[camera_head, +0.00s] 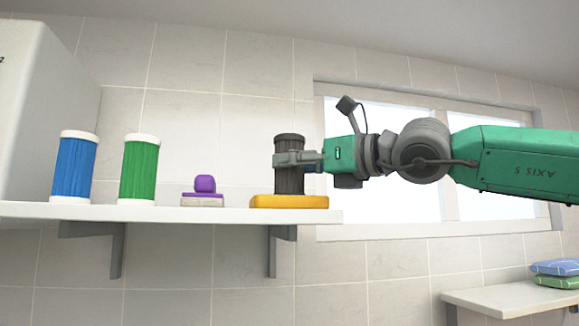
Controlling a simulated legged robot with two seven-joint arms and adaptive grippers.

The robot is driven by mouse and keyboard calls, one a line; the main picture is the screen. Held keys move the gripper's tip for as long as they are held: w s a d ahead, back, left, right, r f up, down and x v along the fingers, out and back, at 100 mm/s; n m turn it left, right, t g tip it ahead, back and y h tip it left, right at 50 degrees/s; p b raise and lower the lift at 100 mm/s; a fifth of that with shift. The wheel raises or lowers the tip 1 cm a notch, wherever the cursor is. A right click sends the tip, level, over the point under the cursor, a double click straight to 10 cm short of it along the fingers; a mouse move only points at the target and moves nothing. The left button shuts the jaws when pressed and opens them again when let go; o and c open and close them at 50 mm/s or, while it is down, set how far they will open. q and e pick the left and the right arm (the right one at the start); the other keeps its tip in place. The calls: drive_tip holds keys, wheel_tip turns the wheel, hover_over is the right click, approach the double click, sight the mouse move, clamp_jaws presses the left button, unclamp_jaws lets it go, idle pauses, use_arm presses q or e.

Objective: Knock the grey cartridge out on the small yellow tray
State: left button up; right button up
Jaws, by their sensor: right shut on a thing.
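The grey cartridge (289,183) is a dark ribbed cylinder. It is upright over the small yellow tray (290,202) at the right end of the white shelf. Its lower end appears to meet the tray, but I cannot tell whether it touches. My right gripper (290,159) comes in from the right and is shut on the upper part of the cartridge. Its fingers hide a band of the cartridge just below the top. My left gripper is not in view.
On the white shelf (160,212) stand a blue cartridge (74,168), a green cartridge (139,170) and a purple-handled block (204,190). A window (400,205) is behind my right arm. Folded towels (556,274) lie on a lower surface (505,299) at right.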

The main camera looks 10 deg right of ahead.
drive_tip(key=shift+d+r+p, duration=0.35)
drive_tip(key=shift+r+p, duration=0.1)
drive_tip(key=shift+r, duration=0.25)
drive_tip(key=shift+a+f, duration=0.15)
drive_tip(key=shift+a, duration=0.55)
drive_tip(key=shift+a+f+b, duration=0.1)
drive_tip(key=shift+f+b, duration=0.2)
drive_tip(key=shift+b, duration=0.15)
drive_tip(key=shift+d+f+b, duration=0.2)
drive_tip(key=shift+f+b, duration=0.25)
drive_tip(key=shift+f, duration=0.1)
drive_tip(key=shift+d+f, duration=0.35)
drive_tip(key=shift+d+r, duration=0.1)
drive_tip(key=shift+r+p, duration=0.4)
drive_tip(key=shift+r, duration=0.15)
drive_tip(key=shift+a+r+p, duration=0.55)
drive_tip(key=shift+r+p, duration=0.2)
drive_tip(key=shift+f, duration=0.1)
